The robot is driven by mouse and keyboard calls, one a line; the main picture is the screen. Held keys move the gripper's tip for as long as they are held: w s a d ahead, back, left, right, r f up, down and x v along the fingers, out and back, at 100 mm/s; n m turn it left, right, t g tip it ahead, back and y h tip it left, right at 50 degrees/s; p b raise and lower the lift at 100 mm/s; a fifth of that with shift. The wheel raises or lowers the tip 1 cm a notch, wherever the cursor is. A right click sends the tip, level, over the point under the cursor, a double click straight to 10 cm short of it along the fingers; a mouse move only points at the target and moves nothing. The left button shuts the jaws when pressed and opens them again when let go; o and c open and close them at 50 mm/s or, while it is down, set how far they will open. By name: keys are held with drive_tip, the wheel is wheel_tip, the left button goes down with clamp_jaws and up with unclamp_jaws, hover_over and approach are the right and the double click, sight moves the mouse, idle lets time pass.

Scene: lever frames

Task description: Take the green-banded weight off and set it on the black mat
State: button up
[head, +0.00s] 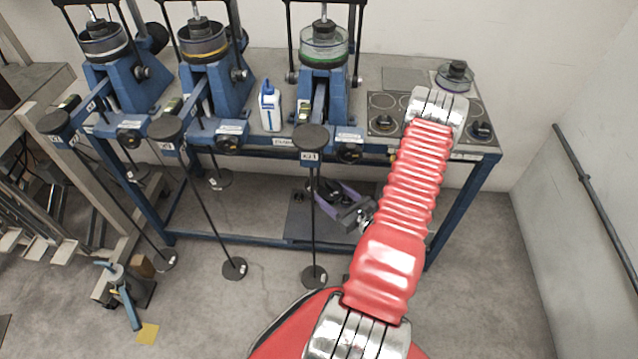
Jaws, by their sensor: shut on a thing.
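My gripper (340,203), with lavender fingers, shows below the bench, to the left of my red arm. It is shut on a dark thing (326,192) close to a thin upright hanger rod. No green band can be made out on that thing, and the fingers and shadow hide part of it. A dark flat mat (304,228) lies low under the bench, below and beside my gripper. A green ring shows on the round cell (324,45) of the right-hand blue frame. My arm hides part of the mat's right side.
Three blue lever frames stand on the bench (265,66). Hanger rods end in discs near the floor, such as the right-hand disc (314,277). A white bottle (270,106) and a blue-banded weight (455,75) stand on top. The floor at right is clear.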

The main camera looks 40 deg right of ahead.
drive_tip(key=shift+s, duration=0.55)
drive_tip(key=shift+a+r, duration=0.1)
